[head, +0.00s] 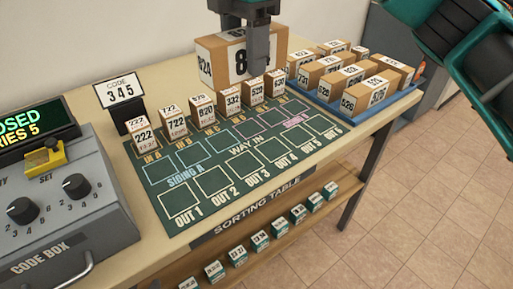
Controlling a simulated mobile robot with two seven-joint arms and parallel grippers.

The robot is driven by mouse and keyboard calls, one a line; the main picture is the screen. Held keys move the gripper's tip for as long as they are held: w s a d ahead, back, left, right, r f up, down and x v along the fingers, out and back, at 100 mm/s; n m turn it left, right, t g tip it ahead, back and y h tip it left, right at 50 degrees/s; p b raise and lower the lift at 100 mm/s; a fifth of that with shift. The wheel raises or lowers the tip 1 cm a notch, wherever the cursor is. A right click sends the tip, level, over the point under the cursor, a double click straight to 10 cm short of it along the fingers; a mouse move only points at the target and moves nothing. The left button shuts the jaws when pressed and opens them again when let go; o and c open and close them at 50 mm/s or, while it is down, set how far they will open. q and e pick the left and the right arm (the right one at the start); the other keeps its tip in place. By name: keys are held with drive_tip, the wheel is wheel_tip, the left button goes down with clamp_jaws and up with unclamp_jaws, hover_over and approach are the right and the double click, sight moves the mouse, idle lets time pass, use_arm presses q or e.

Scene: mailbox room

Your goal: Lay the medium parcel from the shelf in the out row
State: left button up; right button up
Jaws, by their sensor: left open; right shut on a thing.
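A brown cardboard parcel (212,62) with white labels, its side label reading 824, is beyond the green mat at the top middle. My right gripper (243,38) is shut on it from above. One dark finger covers part of the front label, and the rest of the gripper is cut off by the top edge. The parcel's lower edge is partly behind small boxes, so I cannot tell whether it touches the table. The out row (222,192), marked OUT 1 to OUT 6 along the mat's near edge, is bare. My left gripper is not in view.
Several small numbered boxes (174,125) line the mat's far side. A blue tray (402,102) of boxes stands right. The code box (62,205) and code sign (119,92) are left. A lower shelf (190,264) holds small teal boxes. My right arm shows top right.

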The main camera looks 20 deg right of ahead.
drive_tip(key=b, duration=0.2)
hover_over(248, 162)
wheel_tip(248, 162, down, 15)
drive_tip(key=shift+r, duration=0.15)
drive_tip(key=shift+f, duration=0.55)
wheel_tip(248, 162, down, 4)
use_arm(q)
drive_tip(key=shift+w+d+f, duration=0.2)
drive_tip(key=shift+d+f, duration=0.2)
drive_tip(key=shift+f, duration=0.15)
use_arm(e)
drive_tip(key=shift+f+b, duration=0.2)
drive_tip(key=shift+b, duration=0.15)
use_arm(q)
drive_tip(key=shift+s+f, duration=0.15)
drive_tip(key=shift+f, duration=0.05)
use_arm(e)
drive_tip(key=o, duration=1.2)
